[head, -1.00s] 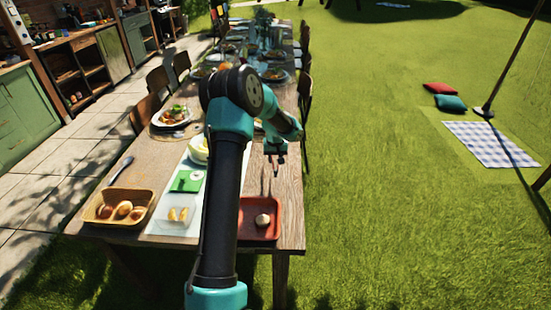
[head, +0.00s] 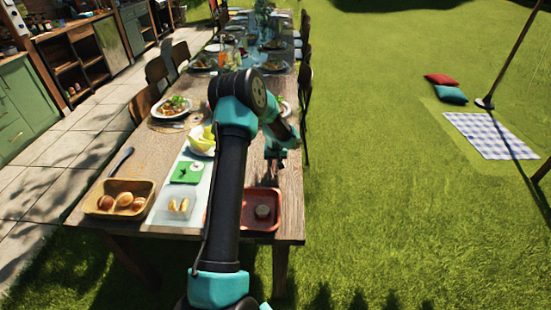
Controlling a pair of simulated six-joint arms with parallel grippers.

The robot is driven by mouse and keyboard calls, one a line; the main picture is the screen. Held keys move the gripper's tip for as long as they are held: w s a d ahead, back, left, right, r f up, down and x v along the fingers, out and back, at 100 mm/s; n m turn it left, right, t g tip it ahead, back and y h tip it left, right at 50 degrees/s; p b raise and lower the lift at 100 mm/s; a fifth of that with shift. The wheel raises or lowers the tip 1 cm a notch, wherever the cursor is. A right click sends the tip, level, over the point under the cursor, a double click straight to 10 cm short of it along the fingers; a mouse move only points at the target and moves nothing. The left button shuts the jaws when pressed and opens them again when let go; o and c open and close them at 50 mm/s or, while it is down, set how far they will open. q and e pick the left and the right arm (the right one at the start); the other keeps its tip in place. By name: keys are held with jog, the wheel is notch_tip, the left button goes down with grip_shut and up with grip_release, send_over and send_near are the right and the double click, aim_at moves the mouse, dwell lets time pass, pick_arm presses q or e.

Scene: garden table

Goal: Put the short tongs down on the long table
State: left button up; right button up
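My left gripper (head: 272,176) is over the right side of the long table (head: 140,172), just beyond the red tray (head: 276,195). It points down and is small and dark, so I cannot tell whether its fingers are open or shut. Thin dark shapes show at its fingertips and on the wood below. I cannot separate fingers, shadow and any tongs there, so I cannot pick out the short tongs for certain. My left arm hides part of the table's middle and the tray's left side. My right gripper is not in view.
The red tray holds a round thing (head: 262,211). At left are a basket (head: 118,187) of brown rolls or eggs and a dark-handled utensil (head: 121,162). Plates fill the far end.

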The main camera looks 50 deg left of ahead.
pick_arm(q)
jog(key=shift+f, duration=0.65)
jog(key=shift+o, duration=0.4)
jog(key=o, duration=0.5)
jog(key=shift+o, duration=0.2)
notch_tip(320, 180, up, 17)
jog(key=s+d, duration=0.1)
jog(key=shift+d+r, duration=0.15)
